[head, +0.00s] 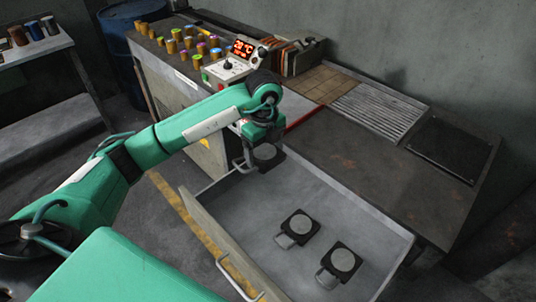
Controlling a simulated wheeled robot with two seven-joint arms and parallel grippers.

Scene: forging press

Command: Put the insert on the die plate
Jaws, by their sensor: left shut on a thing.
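My left gripper (247,161) is shut on an insert (266,154), a dark square block with a round grey face on top. It holds the insert above the far left corner of an open drawer. Two similar blocks, one nearer the middle (299,225) and one nearer the front right (342,261), lie in the drawer. A dark flat plate (452,148) is set in the right end of the bench top, apart from the gripper; I cannot tell whether it is the die plate. My right gripper is not in view.
The grey drawer (330,195) is pulled out from the bench (375,175). Its handle (238,278) faces front left. A ribbed metal grate (378,108), tan tiles (318,84), a control box with a red display (236,66) and several coloured cylinders stand or lie along the bench.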

